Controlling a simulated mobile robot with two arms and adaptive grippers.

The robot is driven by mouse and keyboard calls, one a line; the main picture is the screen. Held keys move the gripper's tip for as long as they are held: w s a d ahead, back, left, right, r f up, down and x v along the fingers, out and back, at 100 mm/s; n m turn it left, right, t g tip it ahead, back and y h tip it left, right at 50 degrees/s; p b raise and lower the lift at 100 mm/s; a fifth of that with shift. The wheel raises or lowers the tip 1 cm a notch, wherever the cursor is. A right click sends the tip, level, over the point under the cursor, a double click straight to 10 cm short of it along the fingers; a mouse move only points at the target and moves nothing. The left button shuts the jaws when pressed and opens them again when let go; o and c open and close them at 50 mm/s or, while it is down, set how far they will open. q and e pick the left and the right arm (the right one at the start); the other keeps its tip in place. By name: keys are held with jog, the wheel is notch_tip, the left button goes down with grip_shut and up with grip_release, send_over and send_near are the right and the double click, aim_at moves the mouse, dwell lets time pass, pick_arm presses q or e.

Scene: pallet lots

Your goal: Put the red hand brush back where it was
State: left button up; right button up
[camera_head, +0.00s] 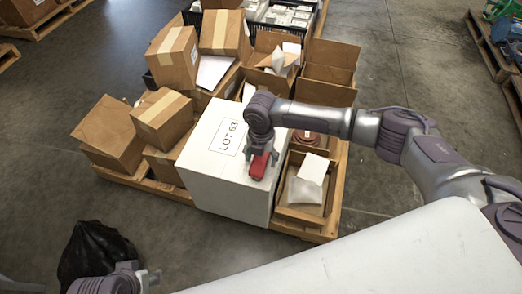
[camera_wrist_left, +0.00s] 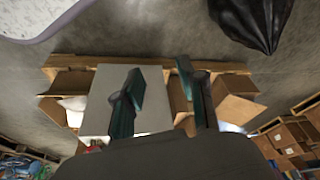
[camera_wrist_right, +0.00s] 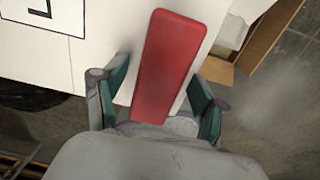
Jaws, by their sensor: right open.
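The red hand brush (camera_head: 259,165) lies on the top of the white box marked LOT 63 (camera_head: 207,168), near its right edge. It fills the middle of the right wrist view (camera_wrist_right: 168,65). My right gripper (camera_head: 262,154) is directly over the brush. Its green fingers (camera_wrist_right: 158,100) are open, one on each side of the brush's near end, with gaps visible. My left gripper (camera_wrist_left: 160,92) is open and empty in its wrist view, well apart from the brush. In the head view only a bit of it shows at the bottom left. The brush's underside is hidden.
A wooden pallet (camera_head: 330,200) carries the white box and several cardboard boxes (camera_head: 163,118). An open carton (camera_head: 305,190) with white paper stands right of the white box. A black bag (camera_head: 97,248) lies on the floor at the lower left. Bare floor (camera_head: 400,60) shows at the right.

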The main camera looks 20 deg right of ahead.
aim_at(261, 158)
notch_tip(261, 158, up, 12)
jog(key=p, duration=0.3)
jog(key=s+a+f+m+t+y, duration=0.2)
jog(key=s+a+f+m+y, duration=0.2)
jog(key=s+a+f+m, duration=0.55)
pick_arm(q)
jog(key=s+x, duration=0.2)
jog(key=x, duration=0.8)
jog(key=shift+f+g, duration=0.3)
jog(key=shift+f, duration=0.25)
pick_arm(e)
jog(key=s+d+f+m+h, duration=0.3)
jog(key=s+d+f+m, duration=0.7)
jog(key=s+d+m, duration=0.4)
jog(key=d+m, duration=0.1)
jog(key=m, duration=0.2)
jog(key=shift+s+f+m+t+h, duration=0.15)
jog(key=shift+f+m+t+h, duration=0.1)
jog(key=shift+m+t+h, duration=0.15)
